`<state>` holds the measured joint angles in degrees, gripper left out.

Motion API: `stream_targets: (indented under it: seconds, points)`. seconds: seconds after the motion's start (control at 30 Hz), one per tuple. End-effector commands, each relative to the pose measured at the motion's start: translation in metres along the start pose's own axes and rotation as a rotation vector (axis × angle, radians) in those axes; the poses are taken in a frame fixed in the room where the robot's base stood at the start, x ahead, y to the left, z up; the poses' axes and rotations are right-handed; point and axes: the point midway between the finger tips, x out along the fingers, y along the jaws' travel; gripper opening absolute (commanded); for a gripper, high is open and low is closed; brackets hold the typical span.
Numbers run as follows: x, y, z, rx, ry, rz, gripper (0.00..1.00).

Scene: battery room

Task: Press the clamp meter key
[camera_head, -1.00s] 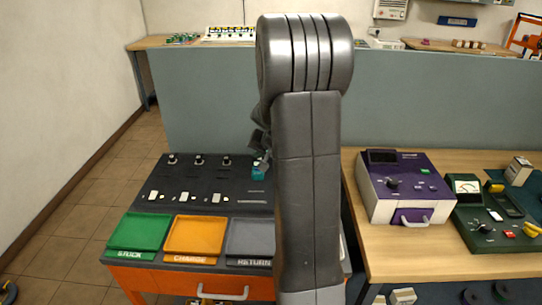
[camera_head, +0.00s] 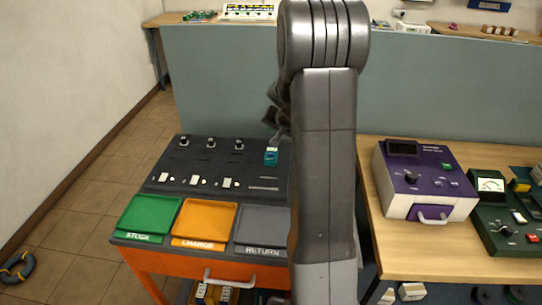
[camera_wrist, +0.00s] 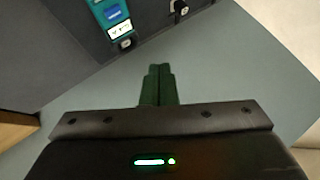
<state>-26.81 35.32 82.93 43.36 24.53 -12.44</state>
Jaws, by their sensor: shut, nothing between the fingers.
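My gripper's two dark green fingers show shut together in the wrist view (camera_wrist: 158,70), with nothing between them. In the head view my arm hides most of the gripper. A teal device with a pale face (camera_head: 271,157) stands at the right back of the dark sloped panel, just below my wrist. It also shows at the top left of the wrist view (camera_wrist: 112,14), apart from the fingertips. I cannot tell for certain that it is the clamp meter, and no key can be made out clearly.
The dark panel (camera_head: 200,160) has several knobs and pale switches. Green (camera_head: 150,215), orange (camera_head: 205,220) and grey (camera_head: 262,225) trays lie in front. A purple-topped unit (camera_head: 425,180) and a green meter unit (camera_head: 505,215) stand on the right table. A grey partition (camera_head: 230,80) rises behind.

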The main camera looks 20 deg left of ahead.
Motion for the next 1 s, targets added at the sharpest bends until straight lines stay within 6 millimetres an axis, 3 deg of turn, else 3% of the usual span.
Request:
stream_targets:
  seconds: [0.5, 1.0]
  points:
    - [0.049, 0.036, 0.036, 0.000, 0.000, 0.000, 0.00]
    - [0.053, 0.038, 0.038, 0.000, 0.000, 0.000, 0.00]
